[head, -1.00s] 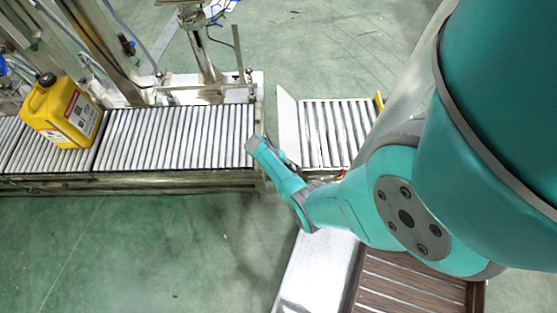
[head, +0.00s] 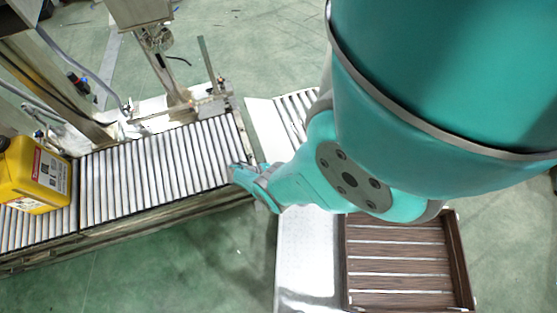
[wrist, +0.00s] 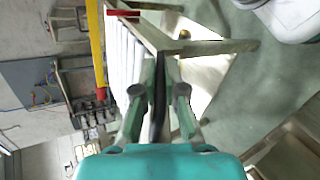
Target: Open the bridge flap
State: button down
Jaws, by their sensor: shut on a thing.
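The bridge flap (head: 268,128) is a short roller section with a pale side plate, to the right of the roller conveyor's end, partly hidden by my arm. My gripper (head: 243,174) is at the flap's near side, by the conveyor's end. In the wrist view the flap's white rollers (wrist: 126,52) run up and left of my gripper (wrist: 158,96). Its two fingers stand on either side of a thin dark edge that seems to belong to the flap, and they are shut on it. The exact contact is partly hidden by the fingers.
The roller conveyor (head: 160,165) carries a yellow jug (head: 30,175) at the left. Metal posts and a bracket (head: 205,100) stand behind its end. A wooden crate (head: 462,262) lies beside a metal surface (head: 305,260) at lower right. Green floor is free in front of the conveyor.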

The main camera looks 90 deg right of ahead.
jog(key=shift+f, duration=0.1)
dwell(0.3)
jog(key=c, duration=1.2)
grip_release()
jog(key=shift+c, duration=0.2)
jog(key=shift+w, duration=0.1)
jog(key=shift+w+a+r, duration=0.1)
jog(key=shift+w+r, duration=0.1)
jog(key=shift+w, duration=0.1)
jog(key=v, duration=1.1)
jog(key=shift+a+f, duration=0.15)
